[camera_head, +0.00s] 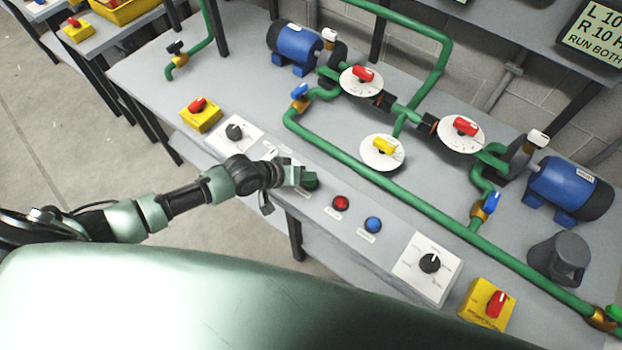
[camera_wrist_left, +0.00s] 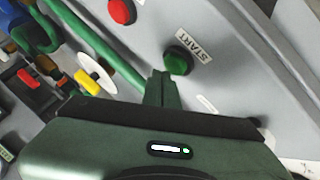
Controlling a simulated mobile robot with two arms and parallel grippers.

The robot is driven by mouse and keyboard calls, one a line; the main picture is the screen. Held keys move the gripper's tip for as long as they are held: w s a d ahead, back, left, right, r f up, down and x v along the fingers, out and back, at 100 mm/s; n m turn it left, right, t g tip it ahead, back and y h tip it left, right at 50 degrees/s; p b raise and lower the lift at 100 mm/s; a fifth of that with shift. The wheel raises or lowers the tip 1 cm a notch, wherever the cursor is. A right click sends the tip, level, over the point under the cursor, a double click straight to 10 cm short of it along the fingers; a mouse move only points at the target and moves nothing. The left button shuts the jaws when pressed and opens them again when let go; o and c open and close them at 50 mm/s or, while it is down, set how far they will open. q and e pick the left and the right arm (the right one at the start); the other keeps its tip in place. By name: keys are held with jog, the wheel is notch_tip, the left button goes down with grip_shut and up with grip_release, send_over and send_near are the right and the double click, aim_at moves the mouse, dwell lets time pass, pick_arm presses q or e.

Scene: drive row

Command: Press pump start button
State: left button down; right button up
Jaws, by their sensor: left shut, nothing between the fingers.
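The green pump start button (camera_wrist_left: 178,60) sits on the sloped grey panel, with a START label (camera_wrist_left: 194,45) beside it in the left wrist view. In the head view the button (camera_head: 311,184) shows just right of my left gripper (camera_head: 302,178), partly hidden by it. My left gripper is shut and empty, its fingertips (camera_wrist_left: 163,75) very close to the button's edge. I cannot tell whether they touch it. My right gripper is not in view.
A red button (camera_head: 341,202) and a blue button (camera_head: 373,225) sit to the right on the panel. Black rotary knobs (camera_head: 234,132) (camera_head: 430,263) and yellow switch boxes (camera_head: 201,117) (camera_head: 487,304) flank them. Green pipes (camera_head: 375,174), valves and blue pumps (camera_head: 296,46) stand behind.

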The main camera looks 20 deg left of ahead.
pick_arm(q)
jog(key=shift+r+p, duration=2.95)
jog(key=shift+r, duration=0.1)
